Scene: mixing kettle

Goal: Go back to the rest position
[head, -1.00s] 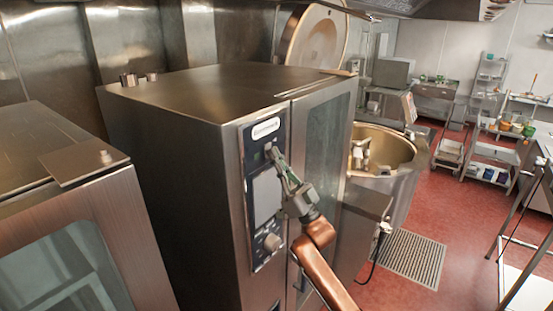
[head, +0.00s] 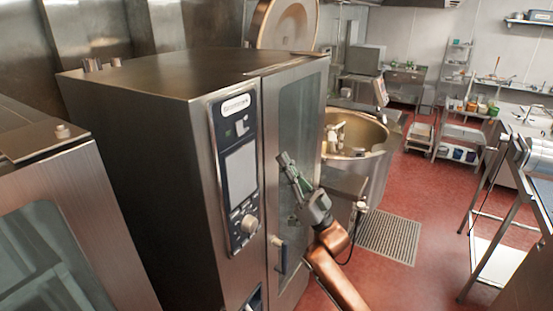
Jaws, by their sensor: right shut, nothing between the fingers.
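My right gripper (head: 284,162) is shut and empty. It points up and to the left, in front of the glass door of the steel oven (head: 150,170). It is to the right of the oven's control panel (head: 238,175), with a visible gap between them in the picture. My copper-coloured right arm comes in from the bottom. The panel has a pale screen and a round knob (head: 249,224). The door handle (head: 279,255) is below and left of the gripper. My left gripper is out of view.
The mixing kettle (head: 372,150) stands open behind the oven, its round lid (head: 284,25) raised. Shelves (head: 462,130) stand at the back right. A steel table (head: 530,170) is at the right edge. Open floor lies between.

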